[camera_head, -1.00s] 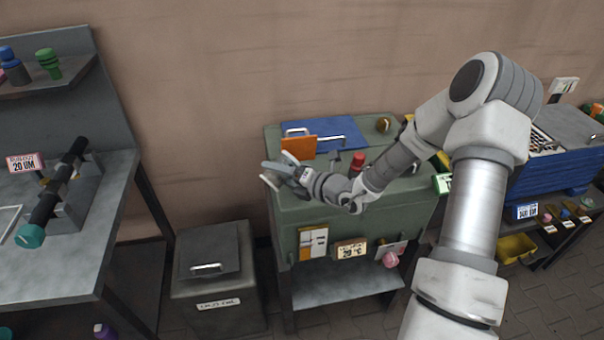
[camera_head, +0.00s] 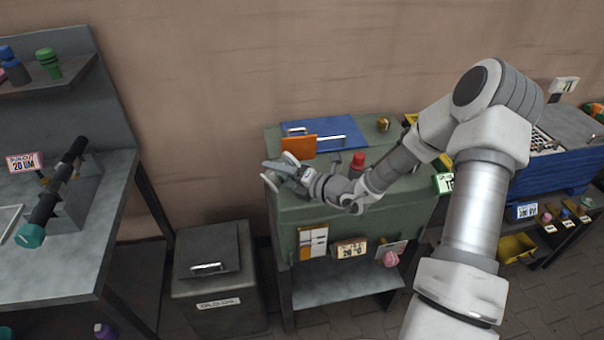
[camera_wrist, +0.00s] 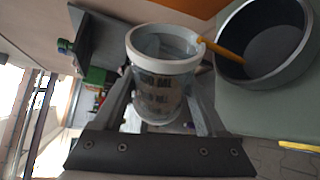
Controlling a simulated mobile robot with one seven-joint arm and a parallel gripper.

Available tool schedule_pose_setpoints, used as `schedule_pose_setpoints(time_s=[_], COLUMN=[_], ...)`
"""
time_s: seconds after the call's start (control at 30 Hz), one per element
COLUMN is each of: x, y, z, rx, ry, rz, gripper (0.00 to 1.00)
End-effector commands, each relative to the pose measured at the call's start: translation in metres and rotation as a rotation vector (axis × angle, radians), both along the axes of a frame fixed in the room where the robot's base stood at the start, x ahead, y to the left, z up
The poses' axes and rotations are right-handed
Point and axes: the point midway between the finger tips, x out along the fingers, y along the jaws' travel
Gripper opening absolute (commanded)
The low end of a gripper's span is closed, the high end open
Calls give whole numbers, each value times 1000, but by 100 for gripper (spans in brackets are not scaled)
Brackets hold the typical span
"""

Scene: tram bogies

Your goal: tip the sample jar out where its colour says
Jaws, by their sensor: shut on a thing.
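The sample jar (camera_wrist: 160,85) shows in the wrist view as a clear, greyish cylinder with a white rim. My gripper (camera_wrist: 163,108) is shut on it, a finger on each side.
A lidded dark bin (camera_head: 213,290) with a hard-to-read label stands left of the cabinet. On the cabinet are a blue panel (camera_head: 322,131), an orange block (camera_head: 298,146) and a red item (camera_head: 358,161). A grey workbench (camera_head: 85,235) is at left.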

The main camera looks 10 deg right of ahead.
Motion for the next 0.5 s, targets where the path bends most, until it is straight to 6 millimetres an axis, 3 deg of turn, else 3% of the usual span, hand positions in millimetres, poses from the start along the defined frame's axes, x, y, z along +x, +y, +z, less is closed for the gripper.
schedule_pose_setpoints(time_s=[0.5], x=[0], y=[0], z=[-1], rx=[43], ry=[24], rz=[0], gripper=[10])
